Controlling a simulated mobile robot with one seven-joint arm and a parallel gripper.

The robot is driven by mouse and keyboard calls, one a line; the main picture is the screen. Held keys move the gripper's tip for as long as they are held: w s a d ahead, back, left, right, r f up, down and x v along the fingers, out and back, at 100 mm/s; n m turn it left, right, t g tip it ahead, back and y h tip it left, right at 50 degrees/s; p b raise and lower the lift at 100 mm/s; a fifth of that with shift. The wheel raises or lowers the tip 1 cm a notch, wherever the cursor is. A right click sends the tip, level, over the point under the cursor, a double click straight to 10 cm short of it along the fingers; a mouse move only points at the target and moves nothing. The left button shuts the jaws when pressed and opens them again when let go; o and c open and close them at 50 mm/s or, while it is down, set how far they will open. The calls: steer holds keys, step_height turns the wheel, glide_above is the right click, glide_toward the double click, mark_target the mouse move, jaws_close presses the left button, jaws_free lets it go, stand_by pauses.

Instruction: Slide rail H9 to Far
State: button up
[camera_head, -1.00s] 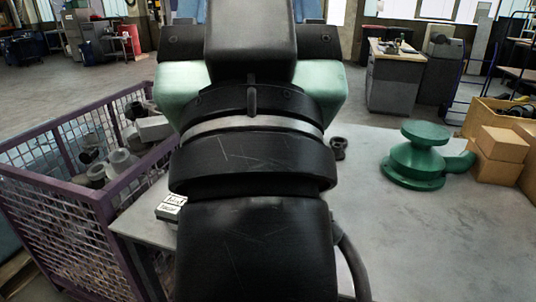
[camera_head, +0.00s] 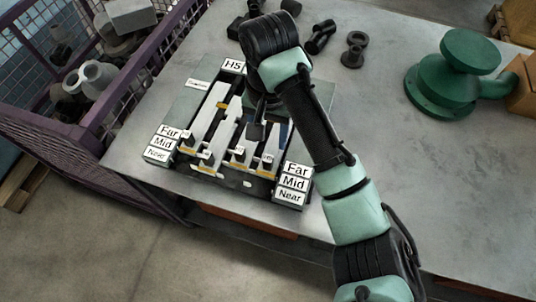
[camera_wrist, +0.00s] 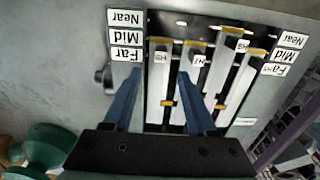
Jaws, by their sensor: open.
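A slide-rail fixture (camera_head: 192,98) lies on the grey table, with several pale rails side by side and Far, Mid and Near signs at both ends. Each rail has a small tagged block. The tags are too small to read surely, so I cannot say for certain which is H9. My gripper (camera_head: 257,130) is over the right part of the fixture. In the wrist view my gripper (camera_wrist: 160,75) is open and empty, its blue fingers either side of the leftmost rail (camera_wrist: 159,82). That rail's tagged block (camera_wrist: 161,57) shows between the fingertips; contact is not visible.
An H5 sign (camera_head: 233,66) stands at the fixture's back edge. Dark fittings (camera_head: 320,36) lie behind it. A green flanged part (camera_head: 450,80) stands at right. A purple mesh crate (camera_head: 95,120) with metal parts flanks the table's left. The table between fixture and green part is mostly clear.

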mark_target(268, 157)
step_height(268, 157, down, 11)
steer(key=shift+p, duration=0.95)
jaws_close()
steer(key=shift+w+r, duration=0.1)
stand_by(0.6)
